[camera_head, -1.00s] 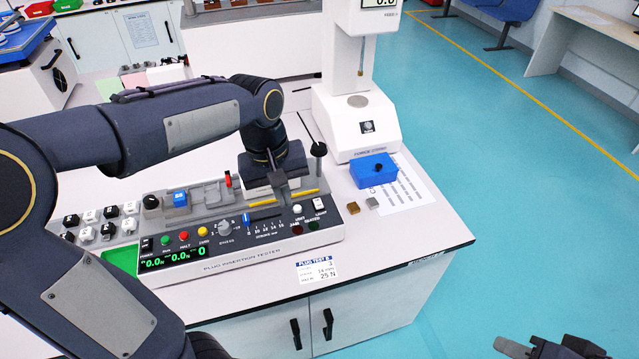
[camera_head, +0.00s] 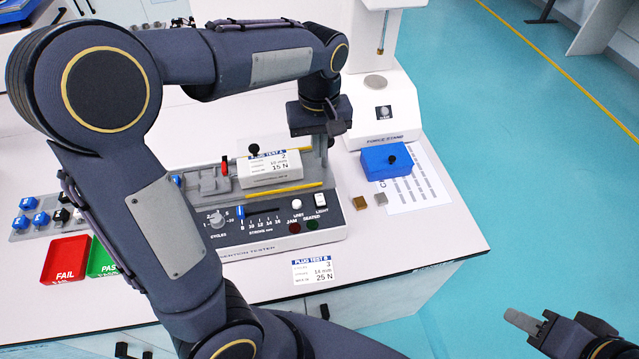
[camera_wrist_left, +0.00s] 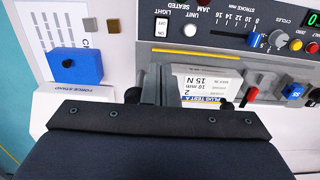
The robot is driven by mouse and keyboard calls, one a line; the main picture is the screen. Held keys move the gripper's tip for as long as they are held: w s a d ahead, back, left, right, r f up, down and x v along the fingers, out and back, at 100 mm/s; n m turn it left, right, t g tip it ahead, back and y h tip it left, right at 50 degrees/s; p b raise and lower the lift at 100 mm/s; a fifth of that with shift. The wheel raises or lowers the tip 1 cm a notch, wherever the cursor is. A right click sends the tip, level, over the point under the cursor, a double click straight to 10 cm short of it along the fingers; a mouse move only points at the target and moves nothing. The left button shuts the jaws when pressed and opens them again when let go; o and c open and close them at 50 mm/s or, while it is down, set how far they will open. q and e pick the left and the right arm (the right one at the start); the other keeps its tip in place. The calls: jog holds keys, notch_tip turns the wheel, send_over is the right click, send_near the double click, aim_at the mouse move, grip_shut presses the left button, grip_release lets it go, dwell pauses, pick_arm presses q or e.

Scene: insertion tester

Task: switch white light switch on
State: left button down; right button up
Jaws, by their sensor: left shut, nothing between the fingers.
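The white light switch (camera_head: 321,201) is a small rocker marked LIGHT at the right end of the tester's front panel. In the left wrist view the switch (camera_wrist_left: 162,26) shows upside down with ON and OFF lettering; its rocker position is unclear. My left gripper (camera_head: 325,150) is shut and empty above the tester's back right corner, behind the switch and apart from it. Its fingers (camera_wrist_left: 160,82) point toward the panel in the wrist view. My right gripper (camera_head: 528,325) is at the lower right over the floor, far from the tester; its opening is unclear.
The plug insertion tester (camera_head: 335,232) carries a PLUG TEST A card (camera_head: 270,168), yellow rails and a white UNIT button (camera_head: 297,204) left of the switch. A blue box (camera_head: 386,162) and two small blocks lie to the right. The force stand (camera_head: 395,110) is behind.

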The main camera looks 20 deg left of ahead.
aim_at(319, 196)
pick_arm(q)
notch_tip(319, 196, down, 13)
jog(key=shift+f+p, duration=0.15)
jog(key=shift+p, duration=0.3)
jog(key=shift+f, duration=0.15)
jog(key=shift+s, duration=0.2)
jog(key=shift+s+d+r, duration=0.3)
jog(key=shift+s+d, duration=0.15)
dwell(0.4)
